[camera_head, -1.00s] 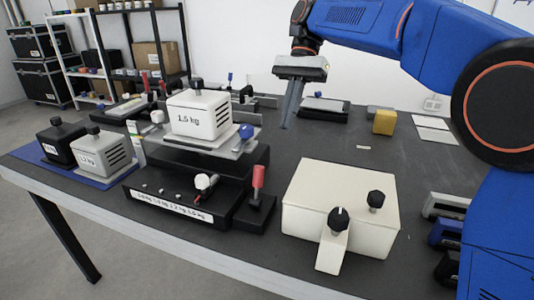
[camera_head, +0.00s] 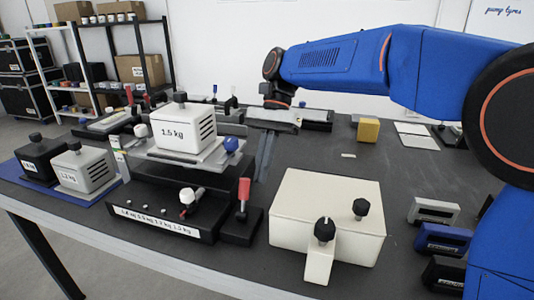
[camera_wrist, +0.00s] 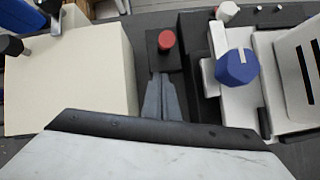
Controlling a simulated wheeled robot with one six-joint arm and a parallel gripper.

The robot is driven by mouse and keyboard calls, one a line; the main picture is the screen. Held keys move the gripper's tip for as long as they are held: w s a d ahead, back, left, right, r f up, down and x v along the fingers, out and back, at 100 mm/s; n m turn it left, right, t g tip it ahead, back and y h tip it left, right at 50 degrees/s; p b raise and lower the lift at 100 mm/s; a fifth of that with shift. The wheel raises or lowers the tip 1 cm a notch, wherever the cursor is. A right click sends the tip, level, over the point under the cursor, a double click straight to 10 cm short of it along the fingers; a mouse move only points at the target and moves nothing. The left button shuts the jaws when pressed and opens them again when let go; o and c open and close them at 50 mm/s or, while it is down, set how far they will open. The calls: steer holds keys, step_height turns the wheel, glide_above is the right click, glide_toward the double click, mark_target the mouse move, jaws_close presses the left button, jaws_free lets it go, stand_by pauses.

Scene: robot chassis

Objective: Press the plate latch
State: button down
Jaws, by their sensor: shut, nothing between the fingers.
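A black stepped fixture (camera_head: 165,205) carries a metal plate (camera_head: 205,160) with a white 1.5 kg block (camera_head: 183,128) on it. A blue knob (camera_head: 231,144) sits at the plate's right end; it also shows in the wrist view (camera_wrist: 236,66). A red-capped post (camera_head: 243,190) stands on a small black base beside the fixture, and a white-capped lever (camera_head: 190,197) is on the lower step. No label shows which of these is the plate latch. My gripper (camera_head: 262,170) is shut and empty, pointing down behind the red post, right of the blue knob. In the wrist view its fingertips (camera_wrist: 160,82) lie near the red cap (camera_wrist: 166,40).
A cream box (camera_head: 325,210) with black knobs stands close to the right of my gripper. Grey and black weights (camera_head: 85,168) sit on a blue mat at left. A yellow block (camera_head: 368,129) lies farther back. The table's back right is mostly clear.

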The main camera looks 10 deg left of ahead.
mark_target(244, 189)
steer(key=shift+s+a+r, duration=0.25)
steer(key=shift+s+r, duration=0.1)
steer(key=shift+s, duration=0.4)
steer(key=shift+s+a+r, duration=0.25)
steer(key=shift+s+r, duration=0.05)
steer(key=shift+s, duration=0.4)
steer(key=shift+s+r+t, duration=0.15)
steer(key=shift+s+t, duration=0.1)
steer(key=shift+t, duration=0.45)
